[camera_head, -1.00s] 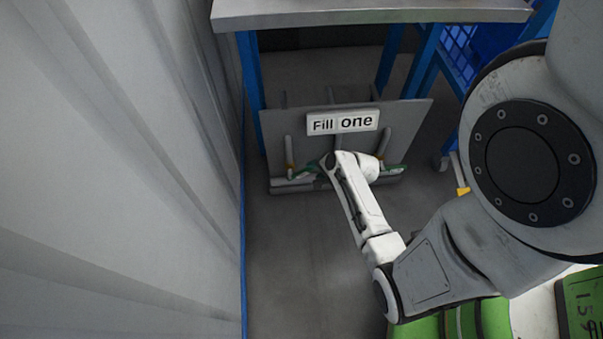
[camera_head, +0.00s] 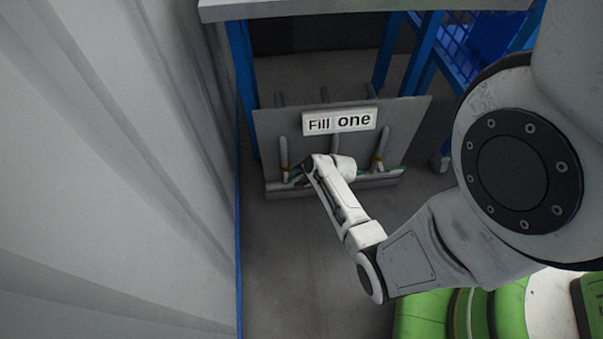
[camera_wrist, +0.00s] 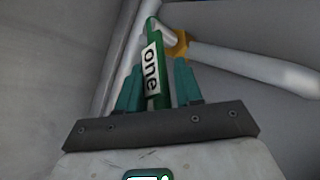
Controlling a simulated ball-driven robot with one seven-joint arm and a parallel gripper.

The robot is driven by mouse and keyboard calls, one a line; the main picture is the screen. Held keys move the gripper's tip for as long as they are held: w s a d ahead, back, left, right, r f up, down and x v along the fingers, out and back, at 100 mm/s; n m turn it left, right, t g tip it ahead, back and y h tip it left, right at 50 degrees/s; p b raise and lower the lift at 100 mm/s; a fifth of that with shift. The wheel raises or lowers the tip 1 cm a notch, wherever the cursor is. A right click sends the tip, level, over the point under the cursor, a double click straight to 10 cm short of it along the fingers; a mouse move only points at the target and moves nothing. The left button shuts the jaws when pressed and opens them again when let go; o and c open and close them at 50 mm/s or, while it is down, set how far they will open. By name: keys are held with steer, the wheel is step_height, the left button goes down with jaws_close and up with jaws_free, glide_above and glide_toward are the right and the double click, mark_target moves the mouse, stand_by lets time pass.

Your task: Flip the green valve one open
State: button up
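The green valve handle (camera_wrist: 153,75), with a white label reading "one", runs up the middle of the wrist view. It lies between the two teal fingers of my gripper (camera_wrist: 157,82). The fingers look apart, with narrow gaps beside the handle, and I see no clear grip on it. The far end of the handle meets an orange collar (camera_wrist: 178,44) on a pipe. In the head view my arm reaches down to the low pipework under a "Fill one" sign (camera_head: 339,121). Green parts show on both sides of my wrist there, and the fingers cannot be made out.
A grey panel (camera_head: 405,121) stands behind the pipes (camera_head: 283,153). A grey tabletop (camera_head: 290,10) on blue legs overhangs them. A corrugated wall (camera_head: 100,170) closes the left side. The floor (camera_head: 290,250) in front is clear.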

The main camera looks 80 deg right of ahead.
jaws_close()
stand_by(0.3)
steer(key=p, duration=0.1)
steer(key=r+g+p, duration=0.1)
steer(key=p, duration=0.1)
steer(key=shift+w+a, duration=0.2)
steer(key=shift+w, duration=0.05)
steer(key=shift+w+a+r+n+g+h+p, duration=0.1)
steer(key=shift+w+n+g+h+p, duration=0.3)
steer(key=shift+g+p, duration=0.6)
steer(key=shift+o, duration=1)
jaws_free()
steer(key=shift+t, duration=0.3)
